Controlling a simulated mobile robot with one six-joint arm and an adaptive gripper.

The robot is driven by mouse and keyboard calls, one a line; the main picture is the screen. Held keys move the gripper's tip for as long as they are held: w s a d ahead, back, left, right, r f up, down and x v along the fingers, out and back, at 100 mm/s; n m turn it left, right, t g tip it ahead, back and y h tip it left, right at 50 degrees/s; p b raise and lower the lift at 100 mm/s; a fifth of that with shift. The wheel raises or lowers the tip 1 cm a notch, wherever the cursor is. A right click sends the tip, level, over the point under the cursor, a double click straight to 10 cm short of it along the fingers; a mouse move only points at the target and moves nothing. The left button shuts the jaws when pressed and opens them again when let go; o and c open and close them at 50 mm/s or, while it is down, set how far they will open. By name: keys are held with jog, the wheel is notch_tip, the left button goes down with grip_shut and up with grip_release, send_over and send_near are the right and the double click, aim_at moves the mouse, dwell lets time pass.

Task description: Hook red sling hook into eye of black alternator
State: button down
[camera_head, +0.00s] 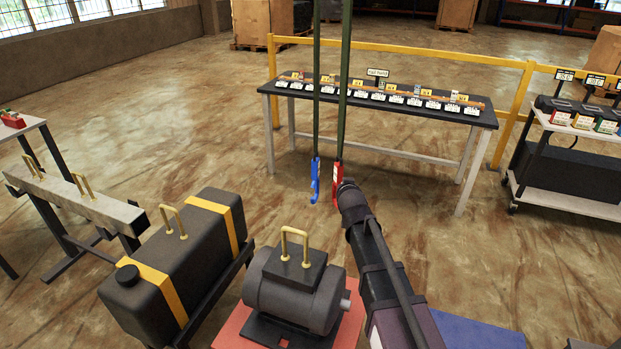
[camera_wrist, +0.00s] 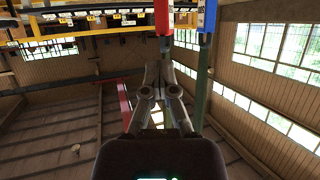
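The red sling hook (camera_head: 337,181) hangs from a dark green sling in the middle of the head view; its lower part is partly hidden by my gripper. My gripper (camera_head: 343,188) is at the hook, with its fingers close together. The black alternator (camera_head: 282,296) sits lower and nearer, left of my arm. Its brass eye (camera_head: 304,238) stands upright on top, empty, apart from the hook.
A blue hook (camera_head: 315,182) hangs on its own sling just left of the red one; it is at the top of the wrist view (camera_wrist: 207,14). A black tank (camera_head: 180,262) and a beam (camera_head: 75,203), both with brass eyes, stand left. A dark table (camera_head: 380,98) stands behind.

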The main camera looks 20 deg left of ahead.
jog(key=a+r+m+h, duration=0.1)
jog(key=a+m+h, duration=0.3)
jog(key=a, duration=0.7)
jog(key=shift+s+r+t+h+p, duration=0.15)
jog(key=shift+s+t+h+p, duration=0.2)
jog(key=shift+t+h+p, duration=0.05)
jog(key=shift+s+a+r, duration=0.1)
jog(key=shift+a, duration=0.25)
dwell(0.3)
